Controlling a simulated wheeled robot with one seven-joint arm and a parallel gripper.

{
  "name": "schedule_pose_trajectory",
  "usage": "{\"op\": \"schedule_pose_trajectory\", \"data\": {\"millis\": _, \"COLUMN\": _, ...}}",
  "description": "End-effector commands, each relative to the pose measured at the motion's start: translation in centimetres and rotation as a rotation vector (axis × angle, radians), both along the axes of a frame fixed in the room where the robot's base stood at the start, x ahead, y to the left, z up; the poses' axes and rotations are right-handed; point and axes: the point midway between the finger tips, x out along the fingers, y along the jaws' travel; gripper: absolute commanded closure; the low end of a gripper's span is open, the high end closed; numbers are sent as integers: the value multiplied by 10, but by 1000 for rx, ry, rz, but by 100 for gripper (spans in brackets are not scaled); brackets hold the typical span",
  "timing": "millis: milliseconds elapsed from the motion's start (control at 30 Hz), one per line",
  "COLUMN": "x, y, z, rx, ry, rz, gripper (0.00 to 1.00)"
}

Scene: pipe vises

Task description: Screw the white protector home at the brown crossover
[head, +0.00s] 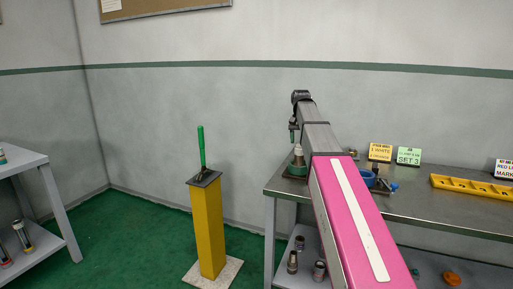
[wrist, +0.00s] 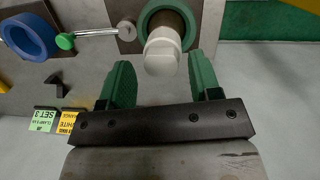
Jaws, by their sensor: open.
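The white protector (wrist: 162,53) sits on the end of the brown crossover (wrist: 173,22). A green ring vise (wrist: 147,14) holds the crossover on the bench. In the head view the pale protector (head: 299,150) stands upright above the green vise (head: 299,170) near the bench's left end. My gripper (wrist: 160,78) is open, with one green finger on each side of the protector in the wrist view and a gap on both sides. In the head view my gripper (head: 293,133) hangs pointing down by the protector's top. How far the thread is engaged cannot be told.
A blue ring vise (wrist: 28,36) stands beside the green one, with a green-knobbed handle (wrist: 66,41) between. Yellow (head: 380,152) and green (head: 409,156) signs and a yellow rack (head: 473,187) are on the bench. A yellow post (head: 208,229) stands left.

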Motion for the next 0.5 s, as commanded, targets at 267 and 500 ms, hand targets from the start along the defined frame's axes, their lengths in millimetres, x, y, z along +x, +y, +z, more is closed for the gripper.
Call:
{"op": "schedule_pose_trajectory", "data": {"millis": 267, "x": 1, "y": -2, "z": -13, "rx": 63, "ry": 2, "rz": 425, "gripper": 43}}
{"op": "schedule_pose_trajectory", "data": {"millis": 500, "x": 0, "y": -2, "z": -12, "rx": 63, "ry": 3, "rz": 424, "gripper": 43}}
